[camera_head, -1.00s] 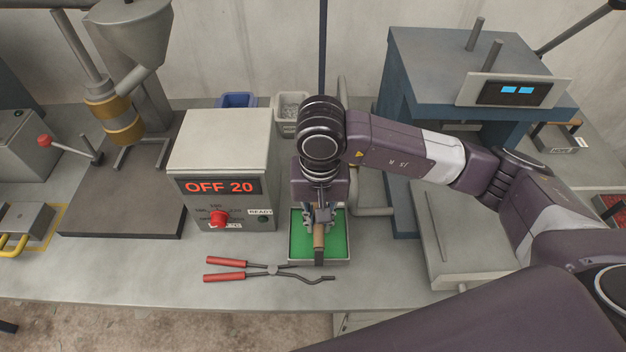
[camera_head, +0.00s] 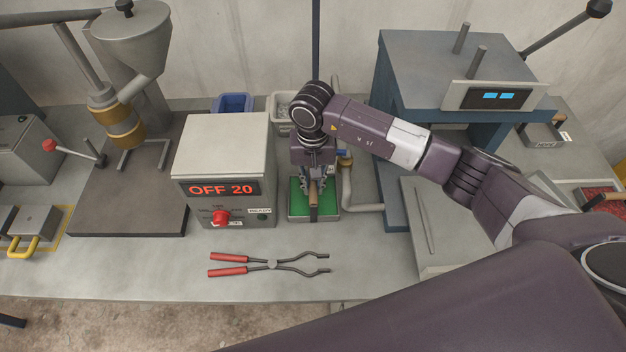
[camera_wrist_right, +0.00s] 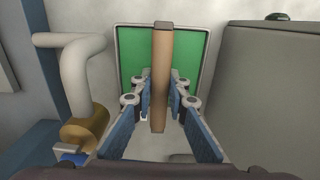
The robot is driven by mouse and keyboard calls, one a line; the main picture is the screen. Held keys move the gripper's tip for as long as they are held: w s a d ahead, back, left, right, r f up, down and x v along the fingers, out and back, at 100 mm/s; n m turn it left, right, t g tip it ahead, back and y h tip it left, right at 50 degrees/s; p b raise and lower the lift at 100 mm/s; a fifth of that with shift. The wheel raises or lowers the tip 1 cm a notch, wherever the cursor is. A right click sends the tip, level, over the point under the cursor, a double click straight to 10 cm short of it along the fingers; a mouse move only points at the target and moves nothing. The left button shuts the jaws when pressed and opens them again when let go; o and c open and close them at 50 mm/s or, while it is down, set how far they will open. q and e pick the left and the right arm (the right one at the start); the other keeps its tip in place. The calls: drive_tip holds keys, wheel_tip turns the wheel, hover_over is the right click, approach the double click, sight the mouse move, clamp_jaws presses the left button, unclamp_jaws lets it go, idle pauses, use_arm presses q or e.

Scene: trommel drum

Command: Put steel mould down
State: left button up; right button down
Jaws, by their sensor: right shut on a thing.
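The steel mould (camera_head: 296,216) is a shallow square grey frame with a bright green inside and a brown handle. It is level, low at the bench between the control box and the blue press; I cannot tell whether it touches the bench. My right gripper (camera_head: 313,188) points down and is shut on the brown handle. In the right wrist view, the blue fingers (camera_wrist_right: 160,112) flank the handle, with the mould's green inside (camera_wrist_right: 198,55) beyond. My left gripper is not in view.
The control box (camera_head: 222,152) reads OFF 20, close left of the mould. A grey pipe (camera_head: 349,190) and the blue press (camera_head: 400,190) stand right. Red-handled tongs (camera_head: 272,264) lie in front, and bins (camera_head: 234,102) stand behind. The bench front right of the tongs is clear.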

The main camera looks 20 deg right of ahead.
drive_tip(key=shift+f, duration=0.1)
drive_tip(key=shift+f+b, duration=0.15)
drive_tip(key=shift+b, duration=0.2)
drive_tip(key=c, duration=1.9)
unclamp_jaws()
